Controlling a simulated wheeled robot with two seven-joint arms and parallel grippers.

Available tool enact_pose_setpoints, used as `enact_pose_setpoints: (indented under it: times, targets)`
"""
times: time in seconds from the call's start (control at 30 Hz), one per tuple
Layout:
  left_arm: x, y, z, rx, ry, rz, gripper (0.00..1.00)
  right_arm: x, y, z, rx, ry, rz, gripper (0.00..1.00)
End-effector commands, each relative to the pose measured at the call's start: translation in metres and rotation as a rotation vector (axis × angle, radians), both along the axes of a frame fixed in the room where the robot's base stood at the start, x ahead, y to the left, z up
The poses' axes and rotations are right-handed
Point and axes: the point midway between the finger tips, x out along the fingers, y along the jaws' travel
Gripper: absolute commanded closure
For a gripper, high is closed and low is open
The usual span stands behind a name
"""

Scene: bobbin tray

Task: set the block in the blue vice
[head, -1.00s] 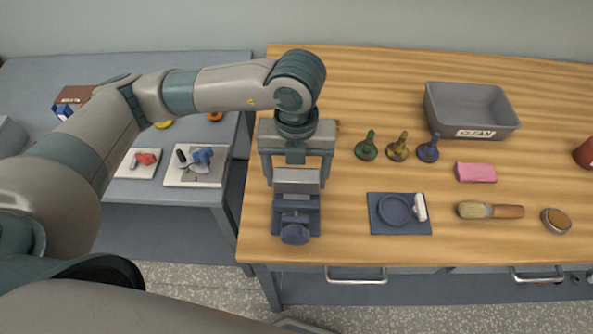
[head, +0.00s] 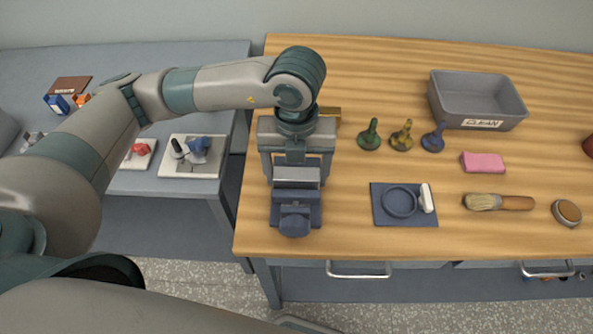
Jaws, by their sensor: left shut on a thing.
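My left gripper (head: 296,160) points down over the blue vice (head: 296,212) near the left end of the wooden bench. It is shut on the silver-grey block (head: 297,178), with a finger on each side. The block is at the top of the vice, its lower part hidden behind the vice's front jaw. I cannot tell whether it rests on the vice's floor. The vice's round knob faces the front edge. My right gripper is out of view.
Three pawn-like pieces, green (head: 369,135), yellow (head: 402,137) and blue (head: 433,139), stand right of the vice. A blue mat (head: 379,216), pink block (head: 483,162), brush (head: 500,202) and grey bin (head: 478,124) lie farther right. A brass-coloured thing (head: 330,112) is partly hidden behind my gripper.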

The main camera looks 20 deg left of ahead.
Motion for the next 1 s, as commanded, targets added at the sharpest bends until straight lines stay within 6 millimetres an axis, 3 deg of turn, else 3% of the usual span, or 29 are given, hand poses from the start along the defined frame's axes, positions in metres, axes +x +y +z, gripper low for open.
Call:
enact_pose_setpoints:
  times: [0.07, 0.1, 0.2, 0.67, 0.87, 1.0]
  targets:
    - [0.000, 0.000, 0.001, -0.001, -0.001, 0.000, 0.62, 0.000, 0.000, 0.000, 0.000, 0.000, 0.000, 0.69]
    - [0.000, 0.000, 0.001, -0.001, -0.001, 0.000, 0.21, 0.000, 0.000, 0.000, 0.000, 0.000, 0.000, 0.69]
    - [0.000, 0.000, 0.001, -0.001, -0.001, 0.000, 0.04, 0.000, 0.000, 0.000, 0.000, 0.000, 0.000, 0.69]
    - [0.000, 0.000, 0.006, -0.001, -0.001, 0.000, 0.04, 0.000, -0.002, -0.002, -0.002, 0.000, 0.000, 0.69]
    - [0.001, -0.001, 0.028, -0.002, -0.004, -0.001, 0.04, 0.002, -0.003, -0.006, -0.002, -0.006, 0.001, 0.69]
    - [0.001, -0.001, 0.052, -0.002, -0.005, -0.001, 0.04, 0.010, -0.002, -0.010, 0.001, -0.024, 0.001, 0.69]
